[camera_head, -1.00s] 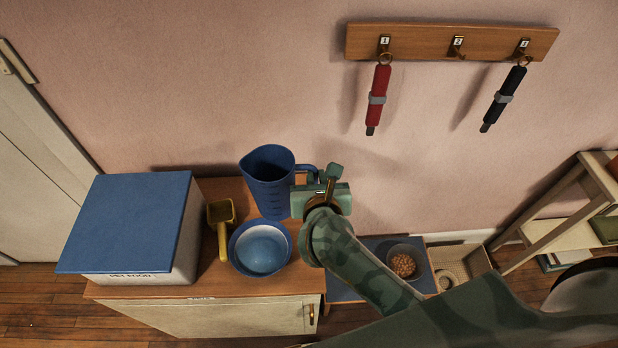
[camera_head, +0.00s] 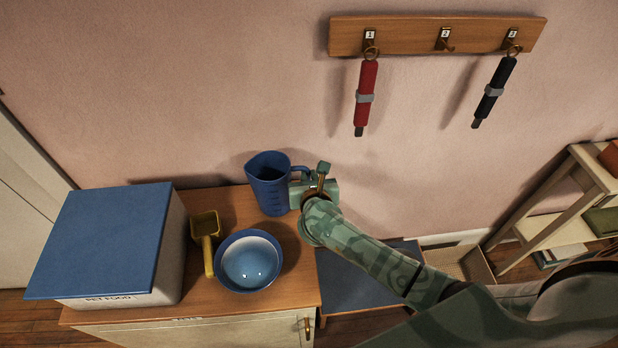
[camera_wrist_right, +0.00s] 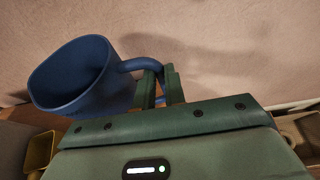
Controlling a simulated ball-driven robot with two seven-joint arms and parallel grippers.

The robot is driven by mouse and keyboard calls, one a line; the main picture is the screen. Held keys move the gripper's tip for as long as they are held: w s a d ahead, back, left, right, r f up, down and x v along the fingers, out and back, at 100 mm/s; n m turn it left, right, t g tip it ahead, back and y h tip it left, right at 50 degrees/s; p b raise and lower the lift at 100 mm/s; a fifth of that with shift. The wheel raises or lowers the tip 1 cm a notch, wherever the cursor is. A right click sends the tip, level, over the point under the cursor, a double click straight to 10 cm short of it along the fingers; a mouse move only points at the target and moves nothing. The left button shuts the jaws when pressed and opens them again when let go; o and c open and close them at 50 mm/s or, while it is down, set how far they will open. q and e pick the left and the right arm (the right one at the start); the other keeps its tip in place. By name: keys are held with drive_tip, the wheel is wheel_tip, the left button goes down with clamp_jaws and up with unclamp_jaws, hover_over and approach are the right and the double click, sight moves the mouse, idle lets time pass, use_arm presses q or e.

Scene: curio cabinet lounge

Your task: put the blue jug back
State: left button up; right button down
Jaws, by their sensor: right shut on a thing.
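The blue jug (camera_head: 268,186) is at the back right of the wooden cabinet top, close to the pink wall, and looks upright. Its handle points right. My right gripper (camera_head: 302,184) is shut on that handle. In the right wrist view the jug (camera_wrist_right: 75,80) is at the left, with its handle between the fingers of my right gripper (camera_wrist_right: 160,85). I cannot tell whether the jug's base touches the cabinet top. My left gripper is not in view.
On the cabinet top (camera_head: 290,275) stand a blue bowl (camera_head: 249,262), a yellow scoop (camera_head: 206,238) and a blue-lidded pet food box (camera_head: 110,235). A rack (camera_head: 430,36) with hanging red and black items is on the wall. A shelf unit (camera_head: 560,215) stands at the right.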

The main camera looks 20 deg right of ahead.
drive_tip(key=shift+f, duration=0.1)
drive_tip(key=c, duration=1.5)
unclamp_jaws()
drive_tip(key=shift+o, duration=0.2)
